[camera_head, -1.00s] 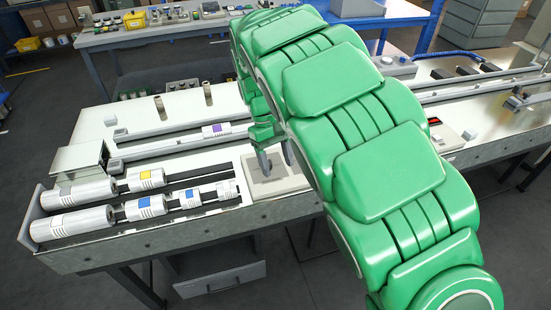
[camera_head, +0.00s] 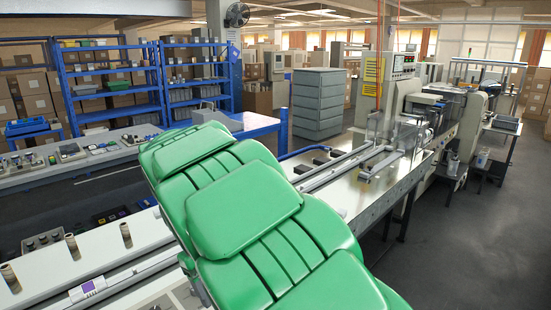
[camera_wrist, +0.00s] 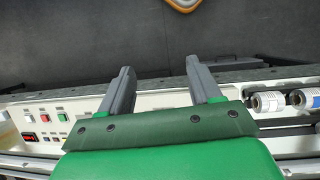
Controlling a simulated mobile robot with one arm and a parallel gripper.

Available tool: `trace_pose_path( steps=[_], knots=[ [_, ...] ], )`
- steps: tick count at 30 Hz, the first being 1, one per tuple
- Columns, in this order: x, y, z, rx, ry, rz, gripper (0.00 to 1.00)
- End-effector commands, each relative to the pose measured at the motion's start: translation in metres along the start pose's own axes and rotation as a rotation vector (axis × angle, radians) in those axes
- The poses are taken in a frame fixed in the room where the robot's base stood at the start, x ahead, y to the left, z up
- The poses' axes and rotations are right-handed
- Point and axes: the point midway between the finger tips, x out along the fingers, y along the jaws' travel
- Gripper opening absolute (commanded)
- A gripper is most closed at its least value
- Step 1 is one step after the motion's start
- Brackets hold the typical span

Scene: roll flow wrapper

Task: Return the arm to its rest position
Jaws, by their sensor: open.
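My gripper (camera_wrist: 158,88) shows in the wrist view with its two grey fingers spread apart and nothing between them. It is over the front edge of the machine bench (camera_wrist: 275,75), with the dark floor beyond the fingertips. In the head view my green arm fills the lower middle, and the gripper itself is hidden or out of the picture there.
A panel with buttons (camera_wrist: 47,125) lies left of the gripper, and silver rollers (camera_wrist: 268,101) lie to its right. In the head view, the wrapper machine (camera_head: 410,105), grey drawer cabinet (camera_head: 319,103) and blue shelves (camera_head: 112,82) stand behind. The right floor (camera_head: 450,240) is open.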

Motion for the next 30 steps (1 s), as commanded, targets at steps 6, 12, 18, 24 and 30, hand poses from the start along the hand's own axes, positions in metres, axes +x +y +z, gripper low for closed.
trace_pose_path(
  steps=[6,12,18,24,30],
  knots=[
    [-0.001,0.051,0.061,0.129,0.012,-0.026,0.63],
    [0.005,0.084,0.12,0.235,0.018,-0.049,0.63],
    [0.015,0.105,0.179,0.331,0.023,-0.074,0.63],
    [0.028,0.114,0.235,0.415,0.03,-0.098,0.63],
    [0.045,0.114,0.288,0.493,0.037,-0.118,0.63]
  ],
)
